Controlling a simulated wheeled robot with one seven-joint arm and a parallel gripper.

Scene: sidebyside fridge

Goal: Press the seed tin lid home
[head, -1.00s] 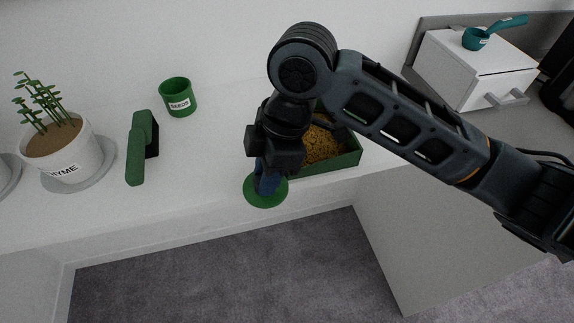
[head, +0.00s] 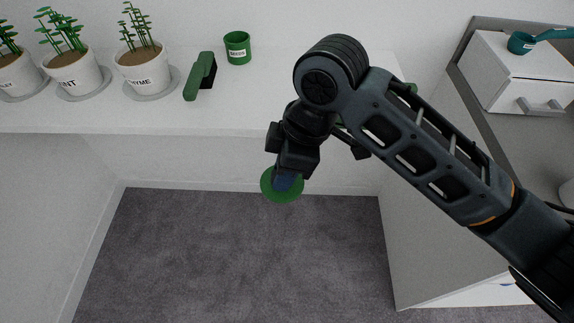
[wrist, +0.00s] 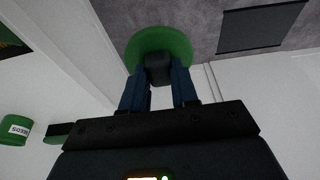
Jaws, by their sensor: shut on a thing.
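The green seed tin (head: 237,50) stands open and upright at the back of the white counter, its SEEDS label facing me. It also shows at the left edge of the wrist view (wrist: 14,131). My gripper (head: 287,181) is shut on the dark knob of a round green lid (head: 272,189). In the wrist view, the blue fingers of my gripper (wrist: 158,76) close on the knob, with the lid (wrist: 168,40) beyond it. In the head view the lid appears in front of the counter's front edge, against the floor, well apart from the tin.
A green hand-held object (head: 200,77) lies left of the tin. Potted herbs, including the thyme pot (head: 143,72), stand on saucers at the left. A white drawer box (head: 510,80) with a teal scoop (head: 533,38) stands at right. My arm hides much of the counter's right part.

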